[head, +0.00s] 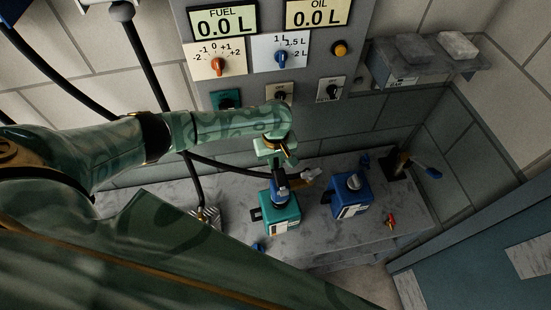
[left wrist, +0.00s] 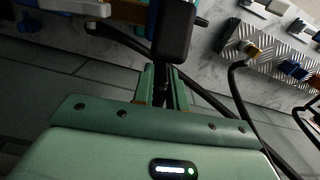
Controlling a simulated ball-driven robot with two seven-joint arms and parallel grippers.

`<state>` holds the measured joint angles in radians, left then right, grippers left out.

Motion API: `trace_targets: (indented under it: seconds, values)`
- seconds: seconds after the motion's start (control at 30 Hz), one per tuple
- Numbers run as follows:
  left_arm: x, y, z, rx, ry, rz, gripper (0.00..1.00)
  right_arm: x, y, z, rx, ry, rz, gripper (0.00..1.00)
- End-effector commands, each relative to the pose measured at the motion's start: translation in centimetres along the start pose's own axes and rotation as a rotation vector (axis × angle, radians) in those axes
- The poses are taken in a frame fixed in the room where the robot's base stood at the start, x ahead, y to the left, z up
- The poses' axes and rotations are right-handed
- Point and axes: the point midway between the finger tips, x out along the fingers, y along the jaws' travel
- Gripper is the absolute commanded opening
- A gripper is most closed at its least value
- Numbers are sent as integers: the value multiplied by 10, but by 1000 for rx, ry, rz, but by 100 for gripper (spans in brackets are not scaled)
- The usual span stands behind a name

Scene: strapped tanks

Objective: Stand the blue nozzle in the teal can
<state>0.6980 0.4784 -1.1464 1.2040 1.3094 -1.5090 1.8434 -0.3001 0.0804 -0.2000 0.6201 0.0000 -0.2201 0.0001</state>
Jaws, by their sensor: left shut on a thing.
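The teal can (head: 283,217) stands on the grey bench with a pale label on its front. My left gripper (head: 277,160) is above it, shut on the blue nozzle (head: 279,188). The nozzle is over the can's top; whether its spout is inside the opening cannot be told. A black hose runs to it from the left. In the left wrist view, the left gripper (left wrist: 163,88) has its fingers close together on a dark part, beside a black block. My right gripper is not in view.
A blue can (head: 350,195) stands right of the teal can. A small red piece (head: 390,221) and a blue piece (head: 258,247) lie on the bench. A tread plate (head: 205,215) is at left. The control panel (head: 304,106) rises behind.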

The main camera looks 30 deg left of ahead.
Motion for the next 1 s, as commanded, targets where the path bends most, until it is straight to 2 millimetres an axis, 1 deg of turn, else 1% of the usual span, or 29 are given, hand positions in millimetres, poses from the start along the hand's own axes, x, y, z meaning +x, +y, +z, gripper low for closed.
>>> trace_targets:
  seconds: [0.33, 1.0]
  values:
    - [1, 1, 0, 0, 0, 2, 0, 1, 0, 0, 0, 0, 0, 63]
    - [17, 1, 0, 0, 0, 2, 0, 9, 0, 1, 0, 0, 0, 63]
